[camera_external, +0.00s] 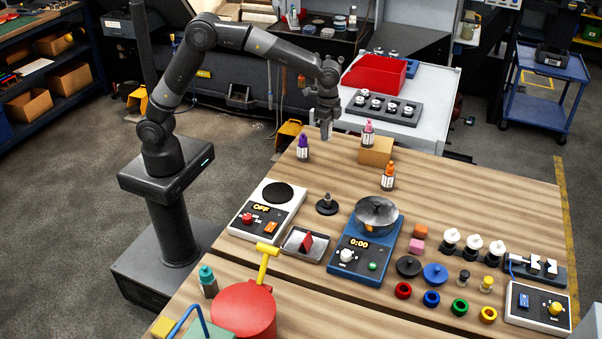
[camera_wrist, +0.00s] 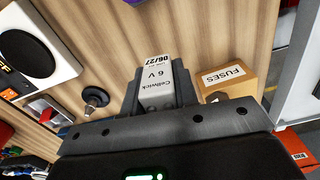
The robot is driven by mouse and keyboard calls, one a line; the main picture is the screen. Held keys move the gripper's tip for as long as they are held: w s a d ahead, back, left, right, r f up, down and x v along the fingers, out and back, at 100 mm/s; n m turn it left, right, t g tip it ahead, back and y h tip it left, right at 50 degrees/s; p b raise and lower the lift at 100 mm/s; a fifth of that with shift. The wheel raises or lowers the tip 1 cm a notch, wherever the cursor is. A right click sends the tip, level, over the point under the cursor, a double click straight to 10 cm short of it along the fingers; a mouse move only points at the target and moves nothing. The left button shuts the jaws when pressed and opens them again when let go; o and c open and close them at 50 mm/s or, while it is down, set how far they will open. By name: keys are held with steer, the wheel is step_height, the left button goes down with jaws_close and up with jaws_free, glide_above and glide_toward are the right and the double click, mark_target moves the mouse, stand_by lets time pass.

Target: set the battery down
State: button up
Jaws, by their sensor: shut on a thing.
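My gripper (camera_external: 326,120) is above the far edge of the wooden table, to the left of the cardboard box. In the wrist view my gripper (camera_wrist: 160,92) is shut on the battery (camera_wrist: 158,68), a light grey block marked "Cellwick 6 V" and "06/27". The battery sits between the two dark fingers with its labelled end showing. In the external view the battery is too small to tell from the fingers. I cannot tell how far it is above the table.
A cardboard box (camera_external: 376,152) labelled "FUSES" in the wrist view (camera_wrist: 228,80) is close by. A purple-capped bottle (camera_external: 303,149) and a pink-capped bottle (camera_external: 367,134) are near. A black stand (camera_external: 327,205) is nearer the front. Bare wood (camera_external: 335,170) lies between them.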

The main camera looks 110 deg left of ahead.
steer(key=shift+n, duration=0.5)
steer(key=w+d, duration=0.2)
steer(key=d, duration=0.5)
steer(key=w+d, duration=0.3)
steer(key=d, duration=0.4)
steer(key=w+d, duration=0.3)
steer(key=d, duration=0.4)
steer(key=shift+w+d+r, duration=0.15)
steer(key=shift+d+r, duration=0.1)
steer(key=shift+d, duration=0.15)
steer(key=shift+w+d+f, duration=0.1)
steer(key=shift+d, duration=0.05)
glide_above(351, 194)
step_height(351, 194, down, 7)
steer(key=shift+w+r, duration=0.1)
steer(key=shift+f, duration=2)
steer(key=shift+f, duration=0.1)
steer(key=o, duration=1)
